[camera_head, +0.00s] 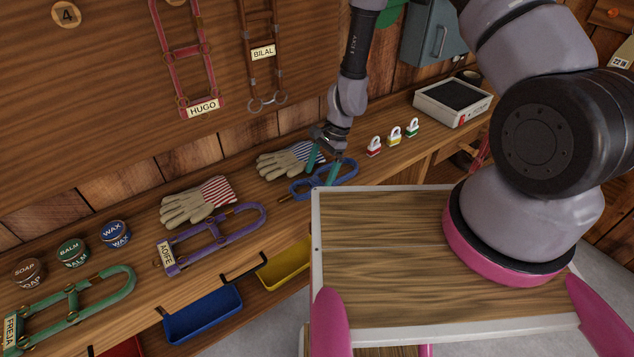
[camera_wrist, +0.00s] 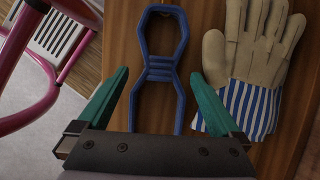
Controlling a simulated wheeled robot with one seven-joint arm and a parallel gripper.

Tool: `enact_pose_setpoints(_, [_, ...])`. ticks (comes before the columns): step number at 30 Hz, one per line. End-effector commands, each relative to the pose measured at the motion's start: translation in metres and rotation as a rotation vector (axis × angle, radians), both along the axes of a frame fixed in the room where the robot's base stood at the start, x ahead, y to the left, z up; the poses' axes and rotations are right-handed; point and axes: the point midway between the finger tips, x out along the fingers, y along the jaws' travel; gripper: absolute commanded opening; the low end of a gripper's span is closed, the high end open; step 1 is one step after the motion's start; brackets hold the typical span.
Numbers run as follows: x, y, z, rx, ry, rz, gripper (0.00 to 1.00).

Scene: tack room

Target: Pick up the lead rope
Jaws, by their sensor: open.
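The lead rope (camera_head: 345,181) is a blue figure-eight bundle with a brownish end at its left, lying on the wooden shelf near its front edge. In the wrist view the blue rope (camera_wrist: 179,110) runs up the middle, its lower end hidden behind my gripper's body. My gripper (camera_head: 323,167) is open and empty, pointing down at the rope. In the wrist view its teal fingers (camera_wrist: 160,80) stand apart, one on each side of the rope's line. I cannot tell how far above the rope the fingertips are.
Striped-cuff gloves (camera_head: 284,161) lie close behind the rope, and more gloves (camera_head: 197,202) lie left. A purple halter (camera_head: 212,238) and green halter (camera_head: 75,300) lie further left. Small padlocks (camera_head: 394,137) and a grey tray (camera_head: 425,102) stand right. Blue (camera_head: 203,313) and yellow bins sit below.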

Motion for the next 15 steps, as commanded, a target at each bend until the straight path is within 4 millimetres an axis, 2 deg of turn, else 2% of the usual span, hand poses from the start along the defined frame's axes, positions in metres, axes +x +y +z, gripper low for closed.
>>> enact_pose_setpoints(3, [-0.0014, 0.0028, -0.0078, 0.001, -0.001, 0.0, 1.0])
enact_pose_setpoints(9, [-0.0014, 0.0031, -0.0084, 0.0, -0.002, -0.001, 1.0])
enact_pose_setpoints(10, [-0.0014, 0.0031, -0.0083, 0.0, -0.002, -0.001, 0.96])
enact_pose_setpoints(14, [-0.0013, 0.0031, -0.0082, 0.0, -0.002, -0.001, 0.46])
enact_pose_setpoints(15, [-0.0013, 0.003, -0.0081, 0.0, -0.002, -0.001, 0.31])
